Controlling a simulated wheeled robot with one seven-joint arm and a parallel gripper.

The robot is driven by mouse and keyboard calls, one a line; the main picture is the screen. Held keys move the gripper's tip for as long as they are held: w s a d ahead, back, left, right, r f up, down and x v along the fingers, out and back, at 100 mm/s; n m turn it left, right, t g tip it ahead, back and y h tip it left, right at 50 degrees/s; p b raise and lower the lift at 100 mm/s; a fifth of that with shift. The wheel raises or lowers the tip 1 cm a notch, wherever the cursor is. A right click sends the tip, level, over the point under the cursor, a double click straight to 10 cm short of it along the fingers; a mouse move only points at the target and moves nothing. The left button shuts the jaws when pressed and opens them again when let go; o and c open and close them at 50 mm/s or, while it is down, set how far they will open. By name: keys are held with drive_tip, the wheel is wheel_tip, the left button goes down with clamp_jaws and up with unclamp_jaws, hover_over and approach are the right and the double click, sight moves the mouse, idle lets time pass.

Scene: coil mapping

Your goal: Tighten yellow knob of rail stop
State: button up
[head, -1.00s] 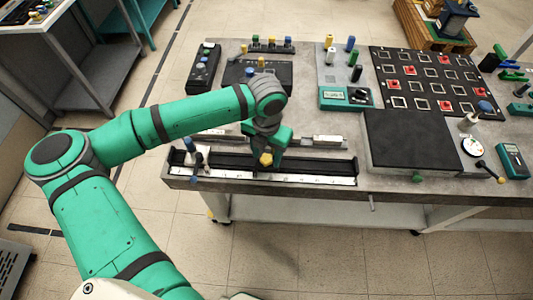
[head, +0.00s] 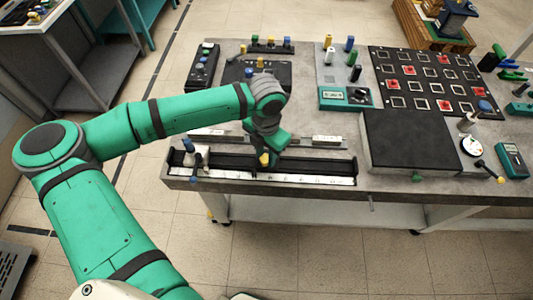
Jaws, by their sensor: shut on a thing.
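The yellow knob (head: 264,159) sits on the black rail (head: 315,165) near the front edge of the table. My gripper (head: 268,157) comes down over the knob from above and is shut on it. The fingers hide part of the knob, and the body of the rail stop under it is mostly hidden. A white ruled scale (head: 310,179) runs along the front of the rail. A blue-topped post (head: 189,146) stands at the rail's left end.
A black panel with red and white squares (head: 425,80) is behind. A low grey bar (head: 328,141) lies just behind the rail. A teal meter (head: 346,97) stands farther back.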

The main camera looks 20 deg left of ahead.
sight(266, 159)
drive_tip(key=shift+s, duration=0.1)
drive_tip(key=o, duration=1)
drive_tip(key=shift+o, duration=0.2)
wheel_tip(266, 159, up, 11)
drive_tip(key=shift+f, duration=0.1)
